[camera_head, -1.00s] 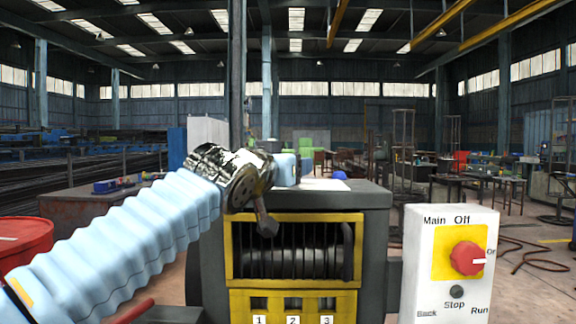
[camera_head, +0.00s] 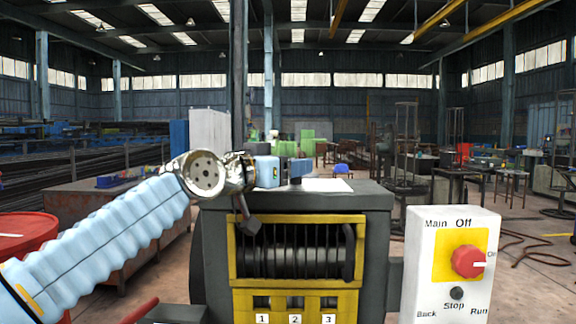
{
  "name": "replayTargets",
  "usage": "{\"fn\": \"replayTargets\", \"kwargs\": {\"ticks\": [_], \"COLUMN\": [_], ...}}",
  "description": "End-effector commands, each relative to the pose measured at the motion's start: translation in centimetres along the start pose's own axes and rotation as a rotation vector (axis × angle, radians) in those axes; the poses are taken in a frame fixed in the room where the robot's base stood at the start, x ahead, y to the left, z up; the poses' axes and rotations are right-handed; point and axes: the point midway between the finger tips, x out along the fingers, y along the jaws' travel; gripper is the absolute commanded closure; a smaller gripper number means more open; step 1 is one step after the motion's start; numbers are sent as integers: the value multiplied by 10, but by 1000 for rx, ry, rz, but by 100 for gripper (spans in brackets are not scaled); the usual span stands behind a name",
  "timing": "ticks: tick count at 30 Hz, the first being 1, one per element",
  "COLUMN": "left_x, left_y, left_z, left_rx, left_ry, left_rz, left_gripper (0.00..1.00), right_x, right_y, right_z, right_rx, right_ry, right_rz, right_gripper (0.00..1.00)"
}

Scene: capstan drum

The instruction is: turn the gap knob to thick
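My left arm comes in from the left. Its metal wrist and light blue end, with the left gripper (camera_head: 282,172) partly hidden, are at the top of the dark machine (camera_head: 374,215). A small dark blue piece (camera_head: 299,170) shows just right of the light blue end; I cannot tell whether it is a finger or a knob. A dark stub (camera_head: 247,222) hangs below the wrist in front of the machine. I see no knob marked thick or thin. My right gripper is not in view.
A yellow frame (camera_head: 296,220) surrounds the dark ribbed drum (camera_head: 295,250), above slots numbered 1 to 3. A red barrel (camera_head: 25,228) stands at far left.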

Motion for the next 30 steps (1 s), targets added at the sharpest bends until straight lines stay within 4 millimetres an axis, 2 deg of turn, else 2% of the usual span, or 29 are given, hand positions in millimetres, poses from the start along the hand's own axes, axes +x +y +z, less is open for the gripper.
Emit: {"fn": "replayTargets", "kwargs": {"ticks": [5, 6, 11, 19, 22, 26, 30], "left_x": [1, 1, 0, -1, -7, -29, -65], "left_y": [0, 0, 0, 0, 0, -1, -1], "left_z": [2, 2, 1, 0, 1, 4, 5], "left_rx": [1, 1, 1, 1, 2, 2, 3], "left_ry": [-4, -4, -3, -1, 0, 1, 2], "left_rz": [0, 0, 0, -1, -3, -4, -6], "left_gripper": [70, 38, 14, 14, 14, 14, 14], "right_x": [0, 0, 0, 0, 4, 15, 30], "right_y": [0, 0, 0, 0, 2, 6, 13], "right_z": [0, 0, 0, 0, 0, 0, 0], "right_rx": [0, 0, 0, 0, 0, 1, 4], "right_ry": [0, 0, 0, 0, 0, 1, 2], "right_rz": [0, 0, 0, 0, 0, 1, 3], "right_gripper": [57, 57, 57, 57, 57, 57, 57]}}
